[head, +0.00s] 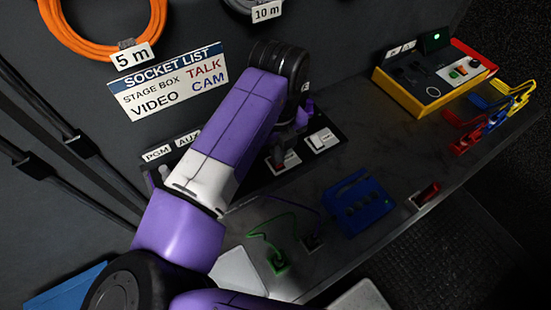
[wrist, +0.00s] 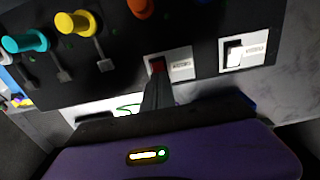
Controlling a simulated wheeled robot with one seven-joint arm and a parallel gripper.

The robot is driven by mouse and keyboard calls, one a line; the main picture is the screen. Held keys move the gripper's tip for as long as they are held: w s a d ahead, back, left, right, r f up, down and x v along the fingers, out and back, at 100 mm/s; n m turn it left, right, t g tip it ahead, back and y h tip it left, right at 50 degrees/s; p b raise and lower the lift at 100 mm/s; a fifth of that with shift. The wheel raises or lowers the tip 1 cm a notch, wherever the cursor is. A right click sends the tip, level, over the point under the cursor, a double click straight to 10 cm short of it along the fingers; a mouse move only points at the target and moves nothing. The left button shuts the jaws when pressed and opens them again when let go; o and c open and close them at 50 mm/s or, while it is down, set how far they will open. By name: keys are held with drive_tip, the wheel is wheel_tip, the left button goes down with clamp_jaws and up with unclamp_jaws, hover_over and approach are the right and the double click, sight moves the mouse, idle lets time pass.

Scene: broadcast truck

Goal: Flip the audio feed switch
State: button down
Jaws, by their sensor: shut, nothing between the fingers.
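A black panel (head: 240,188) carries two rocker switches with white plates. The left switch has a red rocker (wrist: 157,65); the right switch (wrist: 233,50) has a white and black rocker. Their labels are too blurred to read surely, so I cannot tell by text which is the audio feed switch. In the head view the left switch plate (head: 289,161) and right switch plate (head: 322,140) sit below my wrist. My gripper (wrist: 157,82) is shut and empty, its tips at the lower edge of the red rocker. I cannot tell if they touch it.
Cyan and yellow knobs (wrist: 72,23) with slider levers stand left of the switches. A green cable (head: 265,235) is near the front edge.

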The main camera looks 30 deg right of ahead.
drive_tip(key=shift+f, duration=0.3)
wheel_tip(320, 180, up, 7)
drive_tip(key=p, duration=0.5)
idle(0.6)
idle(0.4)
